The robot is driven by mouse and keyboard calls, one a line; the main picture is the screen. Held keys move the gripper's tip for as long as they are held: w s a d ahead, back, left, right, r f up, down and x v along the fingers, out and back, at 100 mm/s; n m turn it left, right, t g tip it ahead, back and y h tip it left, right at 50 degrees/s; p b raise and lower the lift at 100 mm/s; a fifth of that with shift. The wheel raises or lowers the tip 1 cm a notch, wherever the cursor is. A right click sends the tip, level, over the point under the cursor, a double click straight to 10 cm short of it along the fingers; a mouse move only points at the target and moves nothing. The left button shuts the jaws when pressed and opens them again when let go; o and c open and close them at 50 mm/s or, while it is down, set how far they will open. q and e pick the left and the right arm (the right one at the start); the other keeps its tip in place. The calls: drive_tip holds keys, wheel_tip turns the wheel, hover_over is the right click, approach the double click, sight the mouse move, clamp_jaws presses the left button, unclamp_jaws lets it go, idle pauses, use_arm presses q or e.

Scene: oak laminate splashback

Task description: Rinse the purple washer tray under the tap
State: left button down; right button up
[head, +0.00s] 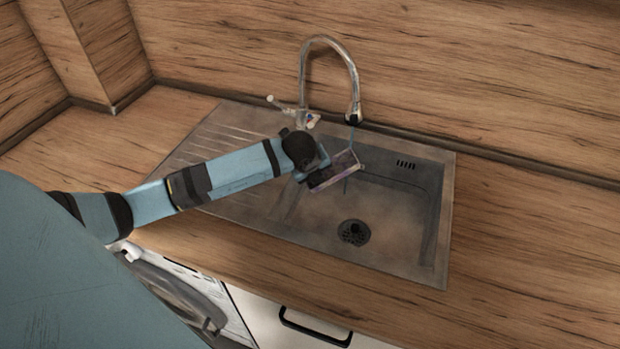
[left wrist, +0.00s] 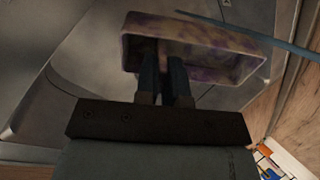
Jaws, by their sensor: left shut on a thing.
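The purple washer tray (head: 346,164), a small rectangular tray with mottled purple and pale walls, is held tilted over the sink basin, below the tap (head: 354,75). A thin blue stream of water drops from the spout to the tray's far edge, and a bit of it shows below the tray. My left gripper (head: 309,174) is shut on the tray's near wall. In the left wrist view, the fingers (left wrist: 164,72) grip the tray (left wrist: 225,52), and the blue stream (left wrist: 250,34) crosses its edge. My right gripper is out of view.
The steel sink (head: 400,215) has a round drain (head: 353,232) and a ribbed drainboard (head: 205,150) at its left. The tap lever (head: 285,106) stands beside the spout's base. The wooden splashback (head: 480,70) rises behind. The counter right of the sink is clear.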

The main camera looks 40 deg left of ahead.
sight(329, 171)
use_arm(q)
drive_tip(key=w, duration=0.1)
drive_tip(key=w+b, duration=0.1)
drive_tip(key=shift+w+a+f, duration=0.1)
drive_tip(key=shift+w+f, duration=0.25)
drive_tip(key=shift+f, duration=0.05)
drive_tip(key=shift+w+a+f+b, duration=0.1)
drive_tip(key=shift+w+b, duration=0.4)
drive_tip(key=shift+w, duration=0.2)
drive_tip(key=shift+w+a+f+b, duration=0.1)
drive_tip(key=shift+w+b, duration=0.35)
drive_tip(key=shift+w, duration=0.5)
drive_tip(key=shift+d, duration=0.6)
drive_tip(key=shift+a+b, duration=0.15)
drive_tip(key=shift+b, duration=0.15)
drive_tip(key=shift+a, duration=0.5)
